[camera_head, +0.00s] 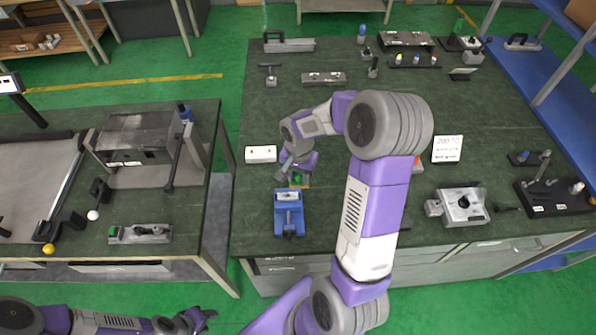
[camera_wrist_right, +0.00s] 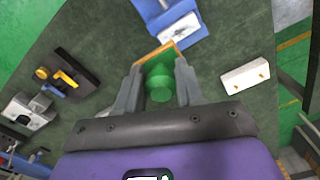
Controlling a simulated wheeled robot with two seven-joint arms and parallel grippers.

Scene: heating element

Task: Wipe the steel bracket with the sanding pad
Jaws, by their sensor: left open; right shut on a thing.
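My right gripper (camera_wrist_right: 160,88) is shut on the green knob of the sanding pad (camera_wrist_right: 160,80), whose tan edge shows beyond the fingers. In the head view this gripper (camera_head: 297,172) is low over the dark bench, just behind the blue vise (camera_head: 289,222). The pad's edge lies close to the vise (camera_wrist_right: 150,8); I cannot tell whether they touch. A pale grey piece (camera_head: 287,196) shows at the vise's top; I cannot tell whether it is the steel bracket. My left gripper (camera_head: 208,316) is open and empty, low at the front, away from the benches.
A white block (camera_head: 260,153) lies left of my right gripper. A steel fixture (camera_head: 463,206) and a white sign (camera_head: 447,149) stand at the right. Tools line the bench's back. The left bench holds a grey machine (camera_head: 140,138). A gap separates the benches.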

